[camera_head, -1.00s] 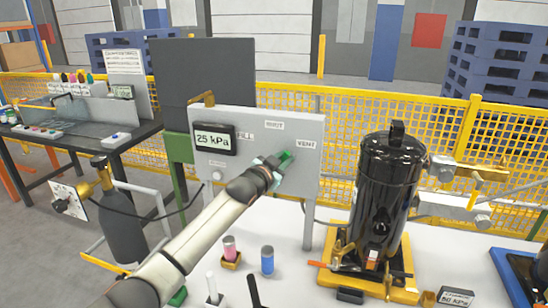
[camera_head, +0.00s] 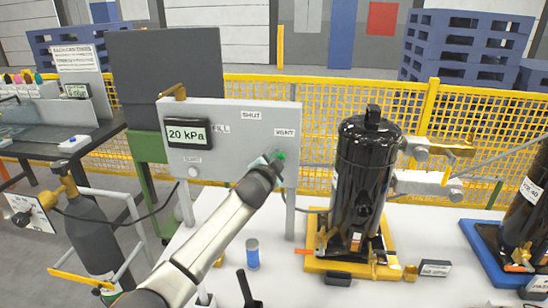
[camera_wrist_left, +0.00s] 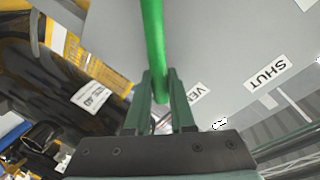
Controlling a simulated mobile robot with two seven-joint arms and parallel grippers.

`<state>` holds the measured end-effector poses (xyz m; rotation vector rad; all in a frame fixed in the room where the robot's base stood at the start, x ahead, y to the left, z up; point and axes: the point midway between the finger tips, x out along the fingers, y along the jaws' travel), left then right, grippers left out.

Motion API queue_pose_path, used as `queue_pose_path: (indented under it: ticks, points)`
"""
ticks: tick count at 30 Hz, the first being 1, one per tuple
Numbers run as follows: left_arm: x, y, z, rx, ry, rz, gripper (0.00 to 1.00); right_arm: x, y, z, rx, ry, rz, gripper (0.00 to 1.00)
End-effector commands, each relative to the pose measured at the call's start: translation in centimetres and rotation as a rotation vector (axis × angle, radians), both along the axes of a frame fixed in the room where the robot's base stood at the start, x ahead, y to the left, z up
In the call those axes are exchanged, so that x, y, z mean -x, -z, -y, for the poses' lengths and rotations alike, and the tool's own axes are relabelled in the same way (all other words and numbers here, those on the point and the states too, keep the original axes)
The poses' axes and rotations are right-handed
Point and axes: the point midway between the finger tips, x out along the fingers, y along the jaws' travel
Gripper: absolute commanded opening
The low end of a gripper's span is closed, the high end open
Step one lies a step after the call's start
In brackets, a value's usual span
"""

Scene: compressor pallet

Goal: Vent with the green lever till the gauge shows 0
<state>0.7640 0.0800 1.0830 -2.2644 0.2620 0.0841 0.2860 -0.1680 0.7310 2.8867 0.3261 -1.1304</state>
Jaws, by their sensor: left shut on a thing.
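The grey panel (camera_head: 228,118) stands behind the white table with a gauge (camera_head: 188,133) that reads 20 kPa. The green lever (camera_head: 279,155) is at the panel's right side, just below the VENT label (camera_head: 284,133); my gripper covers much of it. My left gripper (camera_head: 273,162) is shut on the lever. In the left wrist view the green lever (camera_wrist_left: 152,45) runs down between the fingers (camera_wrist_left: 160,100), with the VENT and SHUT labels (camera_wrist_left: 266,72) beside it. My right gripper is not in view.
A black compressor (camera_head: 362,180) stands on a yellow pallet (camera_head: 325,264) to the right of the panel. A second dark vessel (camera_head: 526,205) is at the right edge. A gas cylinder (camera_head: 92,235) stands at left.

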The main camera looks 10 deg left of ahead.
Motion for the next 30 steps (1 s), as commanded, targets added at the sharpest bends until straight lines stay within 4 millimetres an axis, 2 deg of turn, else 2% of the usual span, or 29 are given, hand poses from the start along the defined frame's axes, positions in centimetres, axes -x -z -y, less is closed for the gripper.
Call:
queue_pose_path:
  ticks: [13, 14, 21, 30]
  points:
    - [0.00, 0.12, 0.06, -0.010, -0.001, -0.002, 0.00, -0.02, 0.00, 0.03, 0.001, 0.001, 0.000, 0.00]
    - [0.00, 0.12, 0.06, -0.009, 0.000, -0.001, 0.24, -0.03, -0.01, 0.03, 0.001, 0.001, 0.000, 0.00]
    - [0.01, 0.11, 0.06, -0.009, -0.001, 0.000, 0.51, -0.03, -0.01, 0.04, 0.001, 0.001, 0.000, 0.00]
    - [0.06, 0.09, 0.05, -0.009, 0.000, 0.000, 0.52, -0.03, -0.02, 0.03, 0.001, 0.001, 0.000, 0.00]
